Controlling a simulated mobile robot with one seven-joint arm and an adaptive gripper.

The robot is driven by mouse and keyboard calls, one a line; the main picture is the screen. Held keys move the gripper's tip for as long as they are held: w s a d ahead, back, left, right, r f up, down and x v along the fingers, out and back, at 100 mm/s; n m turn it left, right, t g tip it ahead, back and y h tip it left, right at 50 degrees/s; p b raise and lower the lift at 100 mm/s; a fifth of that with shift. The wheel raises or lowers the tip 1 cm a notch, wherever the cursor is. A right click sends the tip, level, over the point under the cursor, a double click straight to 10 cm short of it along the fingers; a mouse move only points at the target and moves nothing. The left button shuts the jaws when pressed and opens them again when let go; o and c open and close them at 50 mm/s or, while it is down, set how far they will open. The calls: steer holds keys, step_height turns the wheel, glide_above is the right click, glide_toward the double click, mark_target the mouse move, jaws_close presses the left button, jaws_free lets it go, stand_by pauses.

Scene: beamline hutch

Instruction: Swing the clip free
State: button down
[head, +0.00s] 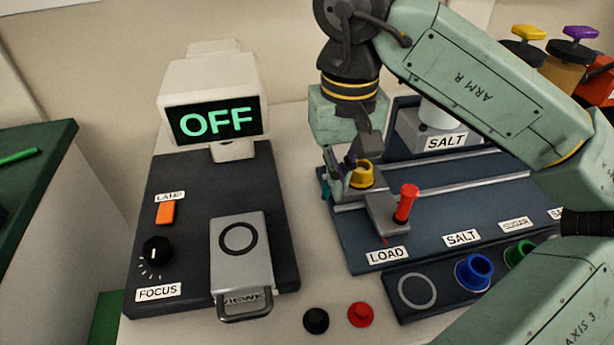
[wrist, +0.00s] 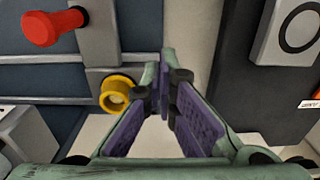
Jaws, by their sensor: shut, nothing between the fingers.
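A red-handled peg (head: 407,203) stands on a grey block (head: 386,214) above the LOAD label; I take this to be the clip, but cannot tell for sure. Its red end (wrist: 52,27) shows at the top left in the wrist view. A yellow cup (head: 362,176) sits just behind it on the grey carriage, and also shows in the wrist view (wrist: 117,88). My gripper (head: 342,168) is shut and empty, pointing down just left of the yellow cup. In the wrist view its fingertips (wrist: 165,70) meet right of the cup, apart from the red handle.
Left stands a viewer with a screen (head: 214,122) reading OFF, an orange lamp switch (head: 166,213), a focus knob (head: 156,250) and a grey lid (head: 240,255). A SALT dispenser (head: 437,130) stands behind the rails. A blue cup (head: 475,272) sits front right.

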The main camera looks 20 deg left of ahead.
steer(key=shift+d, duration=0.15)
steer(key=shift+w+d, duration=0.25)
steer(key=shift+d, duration=0.25)
stand_by(0.3)
step_height(320, 180, up, 7)
steer(key=a+p, duration=0.1)
steer(key=p, duration=0.4)
steer(key=shift+s, duration=0.35)
